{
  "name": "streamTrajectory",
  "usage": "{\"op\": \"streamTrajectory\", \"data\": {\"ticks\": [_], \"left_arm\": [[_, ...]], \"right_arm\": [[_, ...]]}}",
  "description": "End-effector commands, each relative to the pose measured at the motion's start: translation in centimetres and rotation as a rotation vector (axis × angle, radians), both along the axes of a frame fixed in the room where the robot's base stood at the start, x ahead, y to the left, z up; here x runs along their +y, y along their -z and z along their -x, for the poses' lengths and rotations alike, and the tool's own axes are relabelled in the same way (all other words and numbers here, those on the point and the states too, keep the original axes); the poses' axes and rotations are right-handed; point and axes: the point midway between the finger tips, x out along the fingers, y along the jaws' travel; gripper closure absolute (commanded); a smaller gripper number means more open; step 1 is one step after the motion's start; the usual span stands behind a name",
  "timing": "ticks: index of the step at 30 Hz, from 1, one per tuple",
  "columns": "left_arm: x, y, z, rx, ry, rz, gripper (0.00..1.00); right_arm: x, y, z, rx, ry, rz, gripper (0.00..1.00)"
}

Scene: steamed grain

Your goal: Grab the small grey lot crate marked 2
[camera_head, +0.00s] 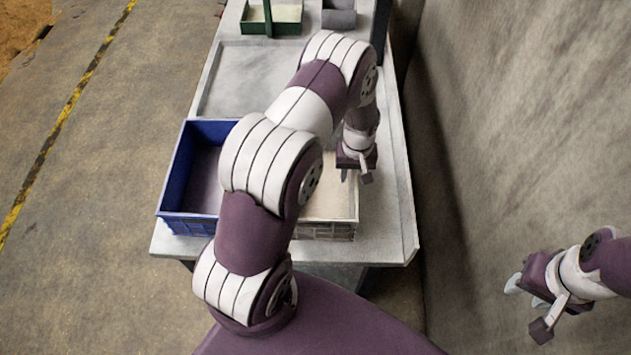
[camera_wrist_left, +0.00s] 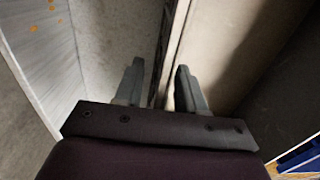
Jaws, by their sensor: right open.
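A small grey crate (camera_head: 339,18) stands at the far end of the table, partly cut off by the top edge of the head view. No number is legible on it. My left gripper (camera_head: 351,176) is far nearer, over the right side of a pale crate (camera_head: 327,231). In the left wrist view its fingers (camera_wrist_left: 160,88) are apart, with a pale rim (camera_wrist_left: 178,40) running between them. I cannot tell whether they touch it. My right gripper (camera_head: 527,292) is open and empty, off the table at the right.
A blue crate (camera_head: 188,217) stands left of the pale crate, partly behind my left arm. A green crate (camera_head: 272,28) is left of the grey one. A dark post (camera_head: 380,30) rises near the grey crate. A wall (camera_head: 500,120) runs along the right.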

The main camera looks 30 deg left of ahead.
Motion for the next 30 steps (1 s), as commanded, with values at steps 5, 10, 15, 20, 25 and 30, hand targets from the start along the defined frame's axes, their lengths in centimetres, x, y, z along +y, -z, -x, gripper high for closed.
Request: {"op": "streamTrajectory", "data": {"ticks": [5,10,15,20,25,30], "left_arm": [[0.0,-0.03,0.0,0.0,0.0,0.0,1.0],[0.0,-0.07,-0.02,0.0,0.0,0.0,1.0],[0.0,-0.09,-0.04,-0.001,0.0,-0.001,1.0],[0.0,-0.1,-0.04,-0.001,0.0,-0.001,1.0],[0.0,-0.11,-0.04,-0.001,0.0,-0.001,1.0],[0.0,-0.11,-0.04,-0.001,0.0,-0.001,1.0]], "right_arm": [[0.0,0.01,-0.01,0.0,0.0,0.0,0.57],[0.0,0.0,-0.01,0.0,0.0,0.0,0.57],[0.0,0.0,-0.01,0.0,0.0,0.0,0.57],[0.0,-0.01,-0.01,0.0,0.0,0.0,0.57],[0.0,-0.01,-0.01,0.0,0.0,0.0,0.57],[0.0,-0.01,-0.01,0.0,0.0,0.0,0.57]]}}
